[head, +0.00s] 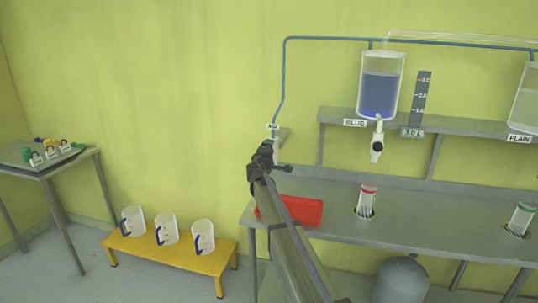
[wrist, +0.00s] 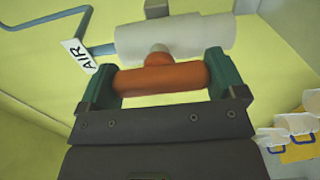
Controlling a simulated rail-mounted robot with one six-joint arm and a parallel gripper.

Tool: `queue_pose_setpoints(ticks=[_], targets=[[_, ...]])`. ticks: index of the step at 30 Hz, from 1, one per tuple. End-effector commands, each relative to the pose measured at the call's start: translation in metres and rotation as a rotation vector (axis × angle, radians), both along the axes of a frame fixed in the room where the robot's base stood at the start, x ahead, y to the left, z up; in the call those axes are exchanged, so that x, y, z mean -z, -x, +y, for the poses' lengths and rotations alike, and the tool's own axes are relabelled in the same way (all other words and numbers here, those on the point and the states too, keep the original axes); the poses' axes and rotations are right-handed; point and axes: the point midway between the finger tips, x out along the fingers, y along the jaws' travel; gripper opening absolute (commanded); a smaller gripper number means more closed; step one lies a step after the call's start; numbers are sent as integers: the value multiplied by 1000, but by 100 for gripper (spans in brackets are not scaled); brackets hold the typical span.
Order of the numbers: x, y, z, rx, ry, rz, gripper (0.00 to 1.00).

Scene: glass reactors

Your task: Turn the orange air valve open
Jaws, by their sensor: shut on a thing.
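The orange air valve handle (wrist: 160,79) shows in the wrist view as a short bar on a white valve body (wrist: 175,37), with a label reading AIR (wrist: 79,55) to its left. My gripper (wrist: 163,76) is shut on the orange handle, one green-grey finger at each end of it. In the head view my gripper (head: 265,158) is at the valve below the AIR label (head: 272,127) and hides the handle. The handle lies roughly along the white body.
A blue pipe (head: 284,75) runs up from the valve and along the wall. A reactor with blue liquid (head: 379,92) hangs right of my gripper above the bench (head: 335,222). A red tray (head: 303,210) lies on the bench. Several jugs stand on a yellow stand (head: 185,253).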

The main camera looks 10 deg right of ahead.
Motion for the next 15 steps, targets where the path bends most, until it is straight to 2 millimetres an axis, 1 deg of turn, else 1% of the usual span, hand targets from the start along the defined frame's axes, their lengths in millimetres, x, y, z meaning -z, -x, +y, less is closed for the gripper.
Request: queue_pose_setpoints(ticks=[2,3,6,12,15], targets=[[0,1,0,0,2,1,66],[0,1,0,0,2,1,90],[0,1,0,0,1,0,100],[0,1,0,0,1,0,100],[0,5,2,0,0,0,100]])
